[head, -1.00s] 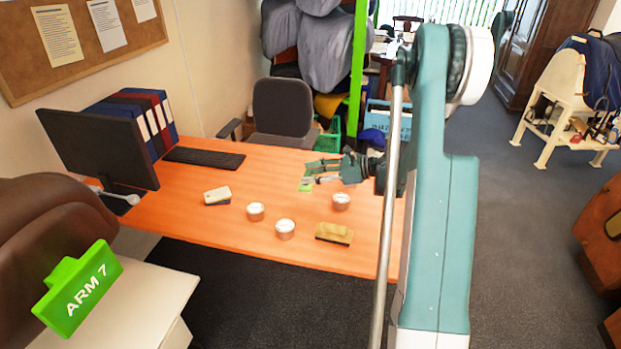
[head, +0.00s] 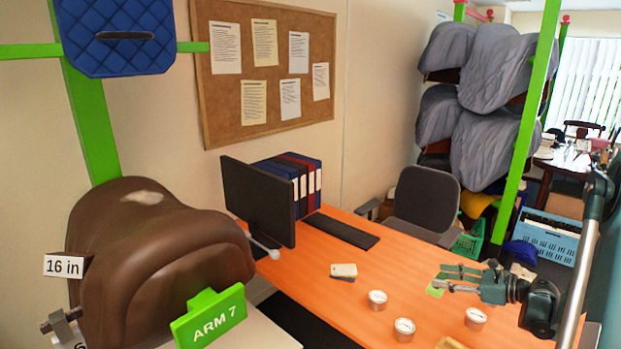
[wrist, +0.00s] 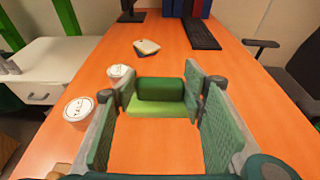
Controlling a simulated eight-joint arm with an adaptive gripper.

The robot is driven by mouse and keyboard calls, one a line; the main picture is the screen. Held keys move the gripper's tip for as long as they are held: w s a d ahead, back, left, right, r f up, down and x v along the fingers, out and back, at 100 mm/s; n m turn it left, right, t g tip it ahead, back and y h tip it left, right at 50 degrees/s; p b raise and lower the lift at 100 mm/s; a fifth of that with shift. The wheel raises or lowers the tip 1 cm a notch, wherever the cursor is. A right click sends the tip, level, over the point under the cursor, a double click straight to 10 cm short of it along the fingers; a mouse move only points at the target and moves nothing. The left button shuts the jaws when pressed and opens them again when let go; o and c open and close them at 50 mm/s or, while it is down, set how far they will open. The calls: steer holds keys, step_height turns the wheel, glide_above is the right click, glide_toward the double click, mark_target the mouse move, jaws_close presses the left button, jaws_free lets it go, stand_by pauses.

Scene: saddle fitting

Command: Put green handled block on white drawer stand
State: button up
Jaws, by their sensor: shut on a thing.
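The green handled block (wrist: 160,97) has a dark green handle on a light green base. It sits between the textured pads of my gripper (wrist: 172,112) in the wrist view. In the head view my gripper (head: 440,278) is over the far right part of the desk, shut on the block, whose light green edge (head: 435,290) shows. I cannot tell if the block touches the desk. The white drawer stand (wrist: 55,72) is at the left in the wrist view, beyond the desk edge. In the head view its top (head: 262,330) shows at the bottom, partly cut off.
The orange desk (head: 350,305) holds several round tins (head: 404,328), a small stack of cards (head: 343,271), a keyboard (head: 340,230), a monitor (head: 258,202) and binders (head: 290,180). A brown saddle (head: 150,250) and a green ARM 7 sign (head: 208,318) are by the stand.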

steer(key=w+a+r+m+t+h, duration=0.1)
steer(key=w+a, duration=0.2)
steer(key=a, duration=0.5)
steer(key=w+a+r+m+t+h, duration=0.1)
steer(key=w+a+m+h, duration=0.1)
steer(key=a, duration=0.6)
steer(key=s+a+r+m+h, duration=0.1)
steer(key=a+r, duration=0.1)
steer(key=a, duration=0.5)
steer(key=s+a+r+m+t+h, duration=0.1)
steer(key=a+r+h, duration=0.1)
steer(key=a, duration=0.5)
steer(key=shift+r, duration=0.5)
steer(key=d+f+n+g+y, duration=0.1)
steer(key=d+f+y, duration=0.1)
steer(key=d, duration=0.7)
steer(key=d+f+n+g+y, duration=0.1)
steer(key=d+f+n+y, duration=0.1)
steer(key=d, duration=0.7)
steer(key=d+f+n+g+y+p, duration=0.1)
steer(key=d+f+n+y, duration=0.1)
steer(key=d, duration=0.7)
steer(key=shift+s+d+f, duration=0.3)
steer(key=shift+s+d, duration=0.35)
steer(key=shift+d, duration=0.15)
